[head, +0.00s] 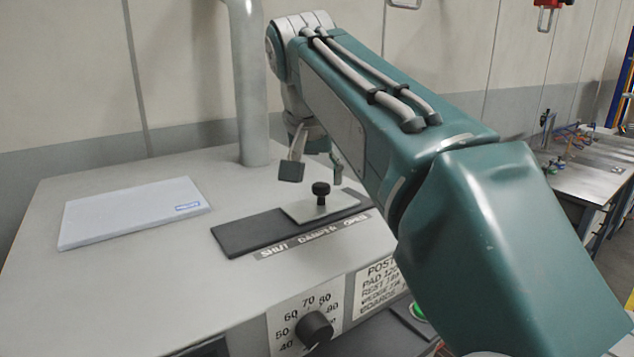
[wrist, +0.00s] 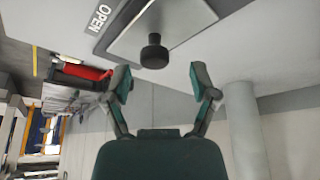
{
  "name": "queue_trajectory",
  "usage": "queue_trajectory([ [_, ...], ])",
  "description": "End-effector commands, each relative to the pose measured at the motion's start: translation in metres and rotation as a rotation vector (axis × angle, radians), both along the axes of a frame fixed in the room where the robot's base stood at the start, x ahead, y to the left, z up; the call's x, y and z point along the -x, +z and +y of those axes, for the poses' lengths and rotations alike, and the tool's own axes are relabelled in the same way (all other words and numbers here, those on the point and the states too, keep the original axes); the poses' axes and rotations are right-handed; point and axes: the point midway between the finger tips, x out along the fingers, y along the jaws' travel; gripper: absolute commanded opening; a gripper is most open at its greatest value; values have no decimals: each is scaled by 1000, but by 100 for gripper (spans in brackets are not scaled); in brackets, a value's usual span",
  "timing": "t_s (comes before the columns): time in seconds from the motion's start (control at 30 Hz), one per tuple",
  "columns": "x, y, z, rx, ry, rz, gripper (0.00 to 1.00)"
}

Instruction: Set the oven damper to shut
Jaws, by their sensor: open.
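The damper is a silver sliding plate (head: 303,213) with a black knob (head: 321,190) on a dark track (head: 245,236) on the oven top. The label strip (head: 312,238) reads SHUT at left, DAMPER, OPEN at right. The plate sits toward the OPEN end, with bare track on the SHUT side. My gripper (head: 314,170) is open and empty, behind and above the knob. In the wrist view, the knob (wrist: 154,52) lies ahead of my gripper (wrist: 160,81), roughly centred between the spread fingertips and apart from them. The plate (wrist: 125,42) and the OPEN word (wrist: 98,18) also show there.
A pale flat pad (head: 135,212) lies on the oven top at left. A grey vertical pipe (head: 249,90) rises behind, left of my gripper. A temperature dial (head: 315,329) and a posted notice (head: 378,287) are on the oven front. A metal workbench (head: 590,180) stands at right.

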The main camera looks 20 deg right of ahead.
Motion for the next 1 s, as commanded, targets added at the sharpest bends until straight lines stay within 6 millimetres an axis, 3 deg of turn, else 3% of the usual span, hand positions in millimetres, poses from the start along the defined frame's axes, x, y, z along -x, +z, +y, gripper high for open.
queue_trajectory([
  [0.2, -6, -18, -5, -2, -1, -1, 75],
  [0.47, -7, -19, -4, 0, 0, -1, 75],
  [0.63, -7, -19, -4, 0, 0, -1, 4],
  [0.67, -7, -19, -4, 0, 0, -1, 0],
  [0.87, -7, -19, -2, 0, 1, 1, 0],
  [1.0, -3, -20, 13, 0, 5, 1, 0],
])
